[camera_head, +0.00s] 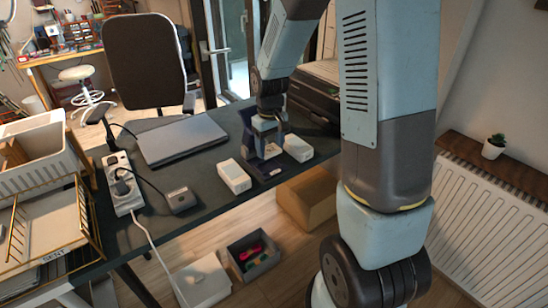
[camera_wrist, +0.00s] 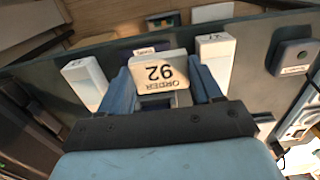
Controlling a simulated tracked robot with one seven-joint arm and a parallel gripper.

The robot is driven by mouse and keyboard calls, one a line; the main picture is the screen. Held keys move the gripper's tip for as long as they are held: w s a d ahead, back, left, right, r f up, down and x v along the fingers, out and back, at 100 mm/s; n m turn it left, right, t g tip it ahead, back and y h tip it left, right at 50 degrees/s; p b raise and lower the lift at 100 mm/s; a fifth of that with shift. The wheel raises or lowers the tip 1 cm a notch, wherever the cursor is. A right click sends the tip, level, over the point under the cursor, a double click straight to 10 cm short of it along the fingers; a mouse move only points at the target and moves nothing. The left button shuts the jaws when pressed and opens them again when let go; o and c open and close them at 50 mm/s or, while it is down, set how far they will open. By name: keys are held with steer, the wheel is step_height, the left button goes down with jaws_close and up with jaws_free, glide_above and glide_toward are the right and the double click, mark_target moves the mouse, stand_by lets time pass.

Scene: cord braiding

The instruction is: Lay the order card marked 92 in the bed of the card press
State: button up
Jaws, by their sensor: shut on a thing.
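The order card (camera_wrist: 160,72) is a thick white piece reading ORDER 92, upside down in the wrist view. My gripper (camera_wrist: 163,92) is shut on it, with a blue finger at each side. In the head view my gripper (camera_head: 269,143) points down over the desk's right part. A dark blue piece with a small pale label (camera_head: 268,171) lies under it, seemingly the card press. In the wrist view its labelled edge (camera_wrist: 150,46) shows just beyond the card. The bed is mostly hidden, and I cannot tell whether the card touches it.
White blocks stand on either side of the gripper, one at left (camera_head: 234,177) and one at right (camera_head: 298,148). The dark desk (camera_head: 215,205) also holds a closed laptop (camera_head: 182,140), a power strip (camera_head: 122,185) and a small dark device (camera_head: 180,199). The desk's front edge is close.

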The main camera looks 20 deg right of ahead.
glide_above(271, 168)
step_height(271, 168, down, 7)
steer(key=shift+r, duration=0.2)
steer(key=shift+f, duration=1.5)
steer(key=shift+f, duration=0.6)
steer(key=o, duration=1)
